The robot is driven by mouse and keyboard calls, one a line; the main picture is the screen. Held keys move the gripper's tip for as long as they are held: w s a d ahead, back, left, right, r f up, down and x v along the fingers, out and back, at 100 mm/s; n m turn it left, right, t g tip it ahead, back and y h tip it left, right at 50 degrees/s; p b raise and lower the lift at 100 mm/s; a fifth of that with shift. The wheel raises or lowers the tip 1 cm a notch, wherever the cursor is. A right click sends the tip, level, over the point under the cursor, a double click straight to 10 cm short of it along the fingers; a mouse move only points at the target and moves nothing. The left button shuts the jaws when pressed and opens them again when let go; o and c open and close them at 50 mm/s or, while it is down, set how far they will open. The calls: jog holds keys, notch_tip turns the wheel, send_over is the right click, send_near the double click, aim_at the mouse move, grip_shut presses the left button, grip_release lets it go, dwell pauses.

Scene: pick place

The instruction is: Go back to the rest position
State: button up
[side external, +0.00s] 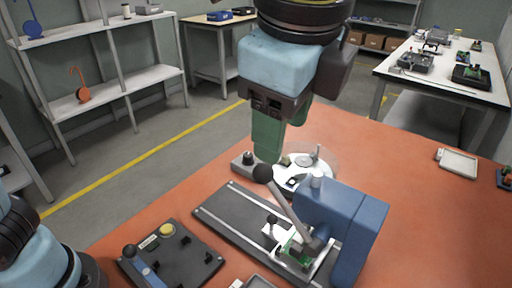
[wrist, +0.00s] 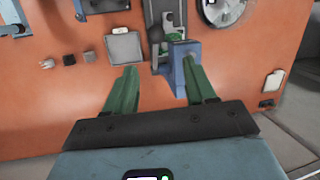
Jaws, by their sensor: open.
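My gripper (side external: 268,135) has green fingers and hangs over the orange table, above and behind the blue press. In the wrist view my gripper (wrist: 164,92) has its two green fingers spread wide apart, with nothing held between them.
A dark fixture board (side external: 172,258) with a yellow button sits at the front left. Shelves and a white bench stand behind.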

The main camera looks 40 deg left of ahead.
jog(key=a+f+n+t, duration=0.1)
jog(key=a+f+n, duration=0.4)
jog(key=a, duration=0.4)
jog(key=w+a+f+n+t+h, duration=0.1)
jog(key=a+f+n+t, duration=0.1)
jog(key=a+f+n, duration=0.4)
jog(key=a+f+n+t+h, duration=0.1)
jog(key=a+f+n, duration=0.4)
jog(key=a, duration=0.6)
jog(key=shift+w+a+f+n+t, duration=0.3)
jog(key=shift+f+n+t, duration=0.15)
jog(key=shift+f, duration=0.35)
